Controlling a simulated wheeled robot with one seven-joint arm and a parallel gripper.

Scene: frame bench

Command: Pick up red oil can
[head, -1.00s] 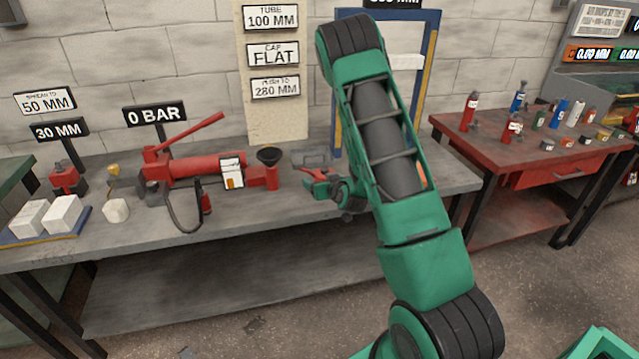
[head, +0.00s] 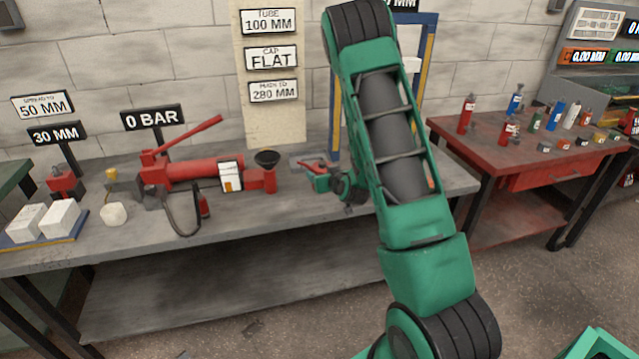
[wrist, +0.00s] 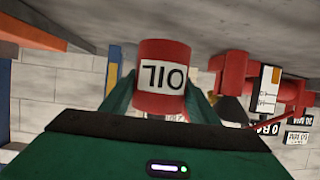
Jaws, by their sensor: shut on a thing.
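The red oil can (wrist: 163,75) shows in the wrist view with a white OIL label that reads upside down. It sits between the two green fingers of my gripper (wrist: 160,104), which is shut on it. In the head view my gripper (head: 322,176) is over the bench, right of the red hand pump (head: 205,170). A small red part of what it holds shows there; my arm hides much of this area. I cannot tell how far the can is above the bench top.
A black funnel (head: 267,157) tops the pump's right end. A blue and yellow frame (head: 427,65) stands behind my arm. A red table (head: 480,150) with several small bottles is at the right. The grey bench (head: 270,217) is clear at its front.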

